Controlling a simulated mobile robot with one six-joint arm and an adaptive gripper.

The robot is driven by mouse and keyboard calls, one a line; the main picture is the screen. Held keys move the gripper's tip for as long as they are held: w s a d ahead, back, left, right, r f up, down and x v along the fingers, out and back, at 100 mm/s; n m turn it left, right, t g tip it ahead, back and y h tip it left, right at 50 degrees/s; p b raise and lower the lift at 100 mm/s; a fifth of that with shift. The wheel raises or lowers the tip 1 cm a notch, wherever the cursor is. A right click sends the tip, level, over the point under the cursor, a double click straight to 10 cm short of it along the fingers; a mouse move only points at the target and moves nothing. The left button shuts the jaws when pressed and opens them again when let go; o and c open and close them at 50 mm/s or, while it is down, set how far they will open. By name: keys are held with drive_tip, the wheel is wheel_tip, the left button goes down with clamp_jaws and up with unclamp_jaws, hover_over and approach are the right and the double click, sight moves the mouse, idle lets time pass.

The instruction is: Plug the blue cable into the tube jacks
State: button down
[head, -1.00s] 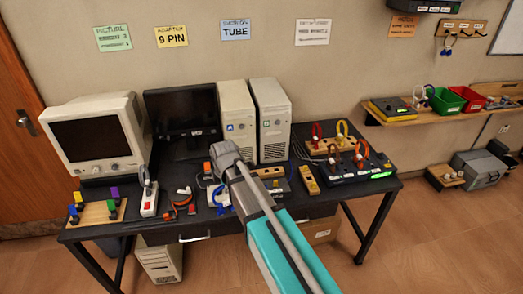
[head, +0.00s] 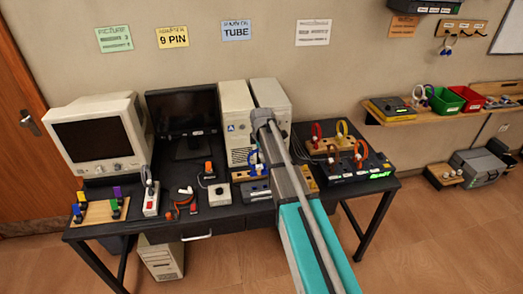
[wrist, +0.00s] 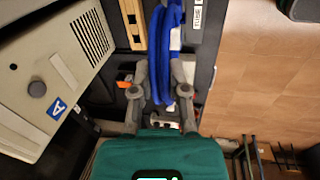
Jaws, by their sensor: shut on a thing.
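The blue cable (wrist: 166,50) is a thick bundle of blue loops between the fingers of my gripper (wrist: 160,88) in the wrist view. My gripper is shut on it. In the head view a little of the blue cable (head: 257,169) shows beside my arm, and my arm hides most of the gripper. A dark unit with a white label reading TUBE (wrist: 197,14) lies just right of the cable in the wrist view. Its jacks cannot be made out, and I cannot tell whether the cable touches it. The cable's ends are unclear.
A beige computer tower (head: 237,122) stands behind my gripper and fills the left of the wrist view. A board with red and yellow loops (head: 325,146) is right of my arm.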

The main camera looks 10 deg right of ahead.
drive_tip(key=shift+d+f, duration=0.1)
drive_tip(key=shift+f, duration=0.1)
idle(0.4)
drive_tip(key=shift+f+b, duration=2.8)
drive_tip(key=shift+b, duration=0.2)
drive_tip(key=shift+f+b, duration=1)
drive_tip(key=shift+f, duration=0.05)
idle(2.2)
idle(0.3)
drive_tip(key=c, duration=0.5)
unclamp_jaws()
drive_tip(key=shift+c, duration=0.2)
drive_tip(key=o, duration=0.5)
